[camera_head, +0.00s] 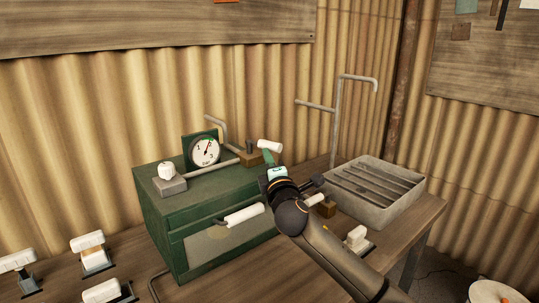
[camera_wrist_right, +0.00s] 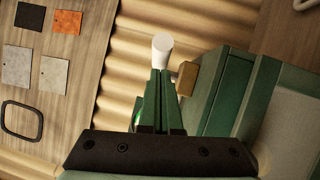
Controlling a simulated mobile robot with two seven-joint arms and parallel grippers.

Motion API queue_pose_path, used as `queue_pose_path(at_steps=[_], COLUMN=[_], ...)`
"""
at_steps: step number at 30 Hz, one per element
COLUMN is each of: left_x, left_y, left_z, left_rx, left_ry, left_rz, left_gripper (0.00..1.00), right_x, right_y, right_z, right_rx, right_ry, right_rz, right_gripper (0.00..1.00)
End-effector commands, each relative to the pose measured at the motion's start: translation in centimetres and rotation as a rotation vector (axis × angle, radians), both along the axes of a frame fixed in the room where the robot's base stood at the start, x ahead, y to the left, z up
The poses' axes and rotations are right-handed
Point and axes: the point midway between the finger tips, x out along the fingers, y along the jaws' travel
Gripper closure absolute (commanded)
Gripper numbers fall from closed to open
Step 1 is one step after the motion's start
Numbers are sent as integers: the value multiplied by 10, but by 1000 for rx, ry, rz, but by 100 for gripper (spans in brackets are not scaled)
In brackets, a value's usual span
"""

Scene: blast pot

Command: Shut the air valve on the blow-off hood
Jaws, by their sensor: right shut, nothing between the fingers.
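The blow-off hood (camera_head: 175,215) is a green box on the bench with a white-gripped front handle (camera_head: 243,214). The air valve (camera_head: 250,158) is a brass-coloured block with a dark stem at the hood's back right, joined to a pipe. A white cylindrical grip (camera_head: 270,146), apparently the valve's lever, sticks out beside it. My right gripper (camera_head: 267,157) is shut and empty, its green fingertips right at this grip. In the right wrist view the white grip (camera_wrist_right: 162,43) lies just beyond the fingertips (camera_wrist_right: 160,72), the block (camera_wrist_right: 187,78) beside them. Whether they touch cannot be told.
A dial gauge (camera_head: 205,151) and a white knob (camera_head: 166,172) sit on the hood. A grey slatted tray (camera_head: 373,215) stands right of my arm, with a bent grey pipe (camera_head: 336,120) behind. Several white-topped fittings (camera_head: 88,240) lie at the left. Corrugated walls close the back.

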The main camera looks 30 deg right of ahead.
Motion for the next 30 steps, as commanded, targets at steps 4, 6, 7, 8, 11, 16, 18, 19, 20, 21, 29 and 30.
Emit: queue_pose_path(at_steps=[4,6,7,8,11,16,18,19,20,21,29,30], left_x=[-1,-1,-1,-1,-1,-1,-1,-1,-1,-1,-1,-1], left_y=[0,0,0,0,0,0,0,0,0,0,0,0], left_z=[1,1,1,0,0,1,2,2,3,4,7,8], left_rx=[0,0,0,1,1,1,1,1,1,1,1,1], left_ry=[2,2,2,2,3,3,4,4,4,4,4,4], left_rz=[0,0,0,1,1,1,1,1,1,1,0,0], left_gripper=[0,0,0,0,0,0,0,0,0,0,0,0], right_x=[3,3,3,3,3,3,2,2,2,1,1,0], right_y=[-7,-7,-7,-7,-7,-8,-9,-11,-12,-13,-18,-20], right_z=[2,2,2,2,2,2,2,2,2,3,2,2], right_rx=[1,1,1,1,1,1,1,0,-1,-1,-1,-2], right_ry=[0,-2,-2,-2,-2,-1,0,0,0,0,0,1], right_rz=[0,0,0,0,0,3,10,14,20,32,71,78], right_gripper=[100,100,100,100,100,100,100,100,100,100,100,100])
